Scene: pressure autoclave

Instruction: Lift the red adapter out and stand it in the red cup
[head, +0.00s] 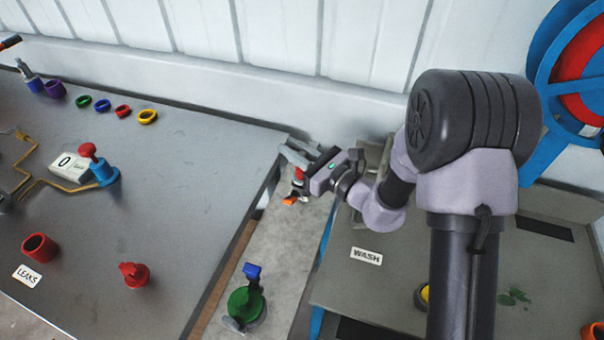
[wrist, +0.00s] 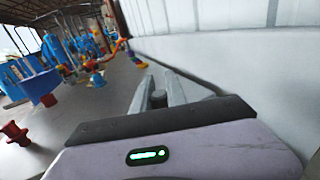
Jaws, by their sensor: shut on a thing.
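My gripper (head: 292,153) is shut over the narrow grey ledge between the two benches. A small red piece, which I take for the red adapter (head: 298,174), shows just below the fingers. Under it is a dark fitting with orange-red lobes (head: 295,198); I cannot tell whether the two touch. In the wrist view my fingers (wrist: 158,95) close around a grey round end, and the rest of the held piece is hidden. The red cup (head: 40,247) stands upright and open-topped at the left bench's front, by the LEAKS label.
A red lobed fitting (head: 134,275) stands on the left bench (head: 190,200), right of the cup. A green fitting with a blue handle (head: 245,302) is on the ledge. A blue pump with a red knob (head: 104,170) stands further back. The bench's middle is clear.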

